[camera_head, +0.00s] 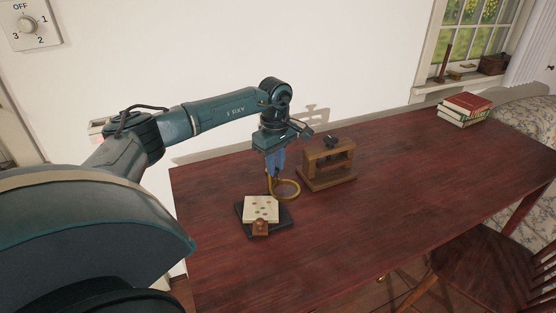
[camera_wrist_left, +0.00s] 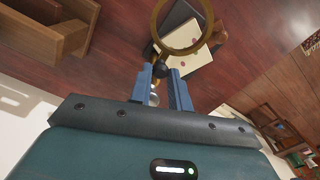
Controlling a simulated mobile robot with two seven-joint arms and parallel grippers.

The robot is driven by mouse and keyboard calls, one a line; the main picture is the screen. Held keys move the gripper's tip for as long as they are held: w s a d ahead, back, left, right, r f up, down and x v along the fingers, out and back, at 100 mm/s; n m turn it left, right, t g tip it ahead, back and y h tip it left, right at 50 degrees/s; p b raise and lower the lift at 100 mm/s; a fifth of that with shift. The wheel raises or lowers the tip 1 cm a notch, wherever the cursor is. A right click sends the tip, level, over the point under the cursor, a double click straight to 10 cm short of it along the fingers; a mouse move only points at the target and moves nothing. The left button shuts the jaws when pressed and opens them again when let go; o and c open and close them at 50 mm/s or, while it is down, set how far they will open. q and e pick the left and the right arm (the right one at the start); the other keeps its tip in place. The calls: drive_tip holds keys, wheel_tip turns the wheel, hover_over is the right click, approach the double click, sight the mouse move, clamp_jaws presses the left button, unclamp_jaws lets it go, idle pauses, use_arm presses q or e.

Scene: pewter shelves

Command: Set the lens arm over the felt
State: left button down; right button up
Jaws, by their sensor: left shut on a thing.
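The lens arm shows as a brass ring (camera_head: 298,188) on a short stem. My left gripper (camera_head: 275,169) points down and is shut on the stem; in the left wrist view, the ring (camera_wrist_left: 209,22) sticks out beyond the blue fingers (camera_wrist_left: 163,84), by a dark ball joint. A cream square with coloured dots (camera_head: 261,205), perhaps the felt, lies on a dark mat (camera_head: 284,220) near the table's left end. In the head view the ring is just behind and right of the cream square, apparently above the table. My right gripper is out of view.
A wooden stand (camera_head: 328,178) with a dark knob on top is right of the gripper. Stacked books (camera_head: 465,108) lie at the far right. The table (camera_head: 390,190) between is clear.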

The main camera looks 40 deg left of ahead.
use_arm(q)
drive_tip(key=shift+s+a+r+m, duration=0.1)
drive_tip(key=shift+s+a+m, duration=0.2)
drive_tip(key=shift+m, duration=1.25)
drive_tip(key=shift+s+a+f+m, duration=0.1)
drive_tip(key=shift+s+a+m, duration=0.2)
drive_tip(key=shift+m, duration=1.2)
drive_tip(key=shift+s+a+r+m, duration=0.1)
drive_tip(key=shift+s+a+m, duration=0.2)
drive_tip(key=shift+m, duration=1.25)
drive_tip(key=c, duration=1.3)
unclamp_jaws()
wheel_tip(320, 180, up, 13)
